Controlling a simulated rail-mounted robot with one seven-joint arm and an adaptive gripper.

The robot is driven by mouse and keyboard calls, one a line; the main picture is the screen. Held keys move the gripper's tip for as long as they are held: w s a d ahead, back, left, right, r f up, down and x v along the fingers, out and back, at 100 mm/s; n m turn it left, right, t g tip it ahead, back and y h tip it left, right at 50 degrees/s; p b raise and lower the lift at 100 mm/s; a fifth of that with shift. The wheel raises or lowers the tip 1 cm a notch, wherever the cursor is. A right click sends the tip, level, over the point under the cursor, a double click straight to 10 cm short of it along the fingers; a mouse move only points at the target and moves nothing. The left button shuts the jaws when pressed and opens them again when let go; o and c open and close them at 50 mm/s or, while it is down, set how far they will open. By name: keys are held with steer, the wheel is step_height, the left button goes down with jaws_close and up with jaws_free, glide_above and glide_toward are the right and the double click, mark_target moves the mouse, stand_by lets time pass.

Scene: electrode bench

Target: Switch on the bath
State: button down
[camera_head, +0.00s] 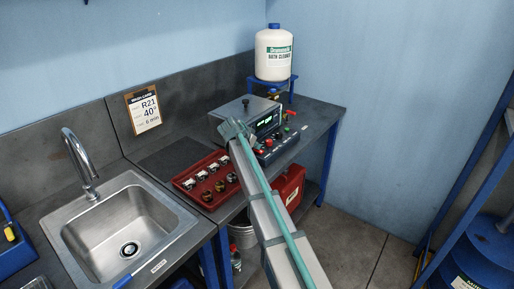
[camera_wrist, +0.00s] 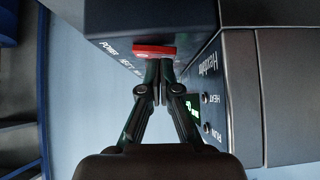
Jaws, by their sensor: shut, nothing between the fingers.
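The bath (camera_head: 245,106) stands on the bench, with a lid with a black knob on top. Its front control box (camera_head: 276,146) carries red and green controls and a lit green display (camera_head: 267,122). In the wrist view, my gripper (camera_wrist: 160,70) is shut and empty. Its fingertips are at a red rocker switch (camera_wrist: 153,51) on the dark panel (camera_wrist: 200,20), near the label POWER. I cannot tell whether they touch it. The adjoining face has a display (camera_wrist: 193,108) with green digits and HEAT and RUN marks. In the head view, my arm hides part of the bath's front.
A red tray (camera_head: 181,185) with several small parts lies left of the bath. A sink (camera_head: 125,225) with a tap is further left. A white bath cleaner bottle (camera_head: 273,55) stands on a blue stand behind. A red can (camera_head: 290,185) is below the bench.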

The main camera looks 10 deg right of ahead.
steer(key=shift+r, duration=0.45)
steer(key=r, duration=0.1)
steer(key=s+r, duration=0.1)
steer(key=r, duration=0.1)
steer(key=shift+r, duration=0.3)
steer(key=b+v, duration=0.2)
steer(key=v, duration=0.7)
steer(key=shift+s+d, duration=0.2)
steer(key=shift+s, duration=0.1)
steer(key=shift+r, duration=0.1)
